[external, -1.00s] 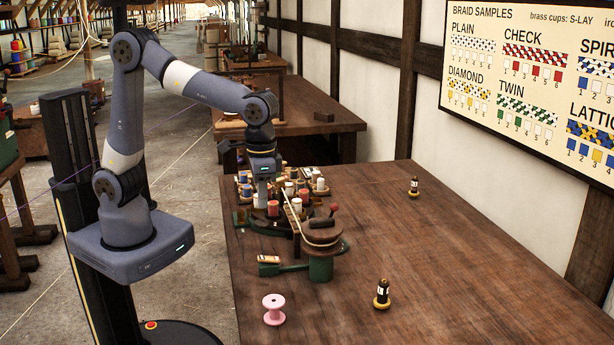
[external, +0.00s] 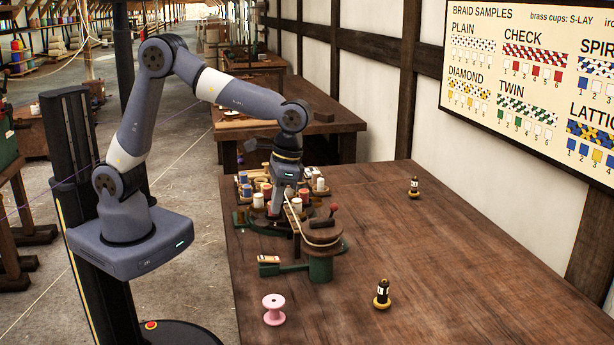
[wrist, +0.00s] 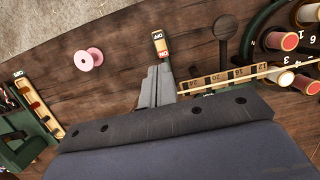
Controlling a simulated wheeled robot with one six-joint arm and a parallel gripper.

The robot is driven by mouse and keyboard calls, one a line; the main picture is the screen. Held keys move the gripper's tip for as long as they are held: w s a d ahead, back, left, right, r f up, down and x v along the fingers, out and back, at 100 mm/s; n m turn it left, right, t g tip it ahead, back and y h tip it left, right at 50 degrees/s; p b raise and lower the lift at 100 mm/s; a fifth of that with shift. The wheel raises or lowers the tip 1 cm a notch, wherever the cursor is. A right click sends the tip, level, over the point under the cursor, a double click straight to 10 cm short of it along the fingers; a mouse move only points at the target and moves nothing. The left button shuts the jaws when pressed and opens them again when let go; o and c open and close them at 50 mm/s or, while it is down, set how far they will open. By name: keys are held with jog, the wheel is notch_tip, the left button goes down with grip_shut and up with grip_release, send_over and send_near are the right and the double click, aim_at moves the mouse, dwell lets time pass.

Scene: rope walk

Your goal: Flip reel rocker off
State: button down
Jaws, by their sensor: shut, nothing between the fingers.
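A small rocker switch (wrist: 160,45) marked OFF and ON shows in the wrist view, with its red ON end towards my fingers. I cannot tell which way it is tipped. I cannot tell the height gap or any contact.
A pink spool (external: 273,309) stands near the table's left edge. Bobbins (wrist: 285,41) crowd the braider. A ruled wooden strip (wrist: 222,78) with a rope lies close to my fingers.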

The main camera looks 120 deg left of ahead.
aim_at(265, 257)
jog(key=p+x, duration=0.1)
jog(key=x, duration=1.1)
jog(key=shift+f, duration=0.15)
